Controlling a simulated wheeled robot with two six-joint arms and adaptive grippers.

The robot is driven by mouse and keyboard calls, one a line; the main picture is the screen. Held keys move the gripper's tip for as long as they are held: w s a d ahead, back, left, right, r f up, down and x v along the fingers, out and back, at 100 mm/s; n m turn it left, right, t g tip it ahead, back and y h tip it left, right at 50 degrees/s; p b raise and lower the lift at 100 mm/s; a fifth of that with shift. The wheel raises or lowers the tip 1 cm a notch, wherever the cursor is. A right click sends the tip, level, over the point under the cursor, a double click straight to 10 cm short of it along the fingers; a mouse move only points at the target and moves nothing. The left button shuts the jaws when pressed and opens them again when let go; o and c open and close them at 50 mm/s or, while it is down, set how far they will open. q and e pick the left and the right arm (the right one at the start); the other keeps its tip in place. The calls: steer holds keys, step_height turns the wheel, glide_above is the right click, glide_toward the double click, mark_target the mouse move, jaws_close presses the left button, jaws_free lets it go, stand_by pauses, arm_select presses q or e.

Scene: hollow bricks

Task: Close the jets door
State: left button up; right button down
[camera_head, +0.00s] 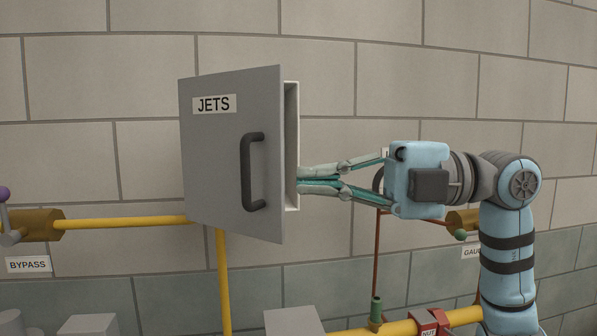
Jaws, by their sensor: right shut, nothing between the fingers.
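The jets door (225,150) is a grey panel with a "JETS" label and a dark vertical handle (253,172) near its right edge. It stands ajar from a pale box (292,120) on the wall, its right edge swung out toward me. My right gripper (302,181) comes in from the right with its fingers together and empty. Its fingertips are at the right side of the box, close to the door's free edge; I cannot tell whether they touch. The inside of the box is mostly hidden by the door. My left gripper is not in view.
A yellow pipe (120,223) runs left to a brass valve (35,225) over a "BYPASS" label (28,265). Another yellow pipe (390,329) with a red fitting (428,322) runs below. A thin red-brown pipe (377,255) rises below my gripper. Grey blocks (293,321) stand at the bottom.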

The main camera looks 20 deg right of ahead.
mark_target(258, 173)
steer(key=p+x, duration=0.3)
steer(key=x, duration=0.6)
steer(key=w+d, duration=0.3)
steer(key=shift+d+f, duration=0.1)
steer(key=shift+a, duration=0.2)
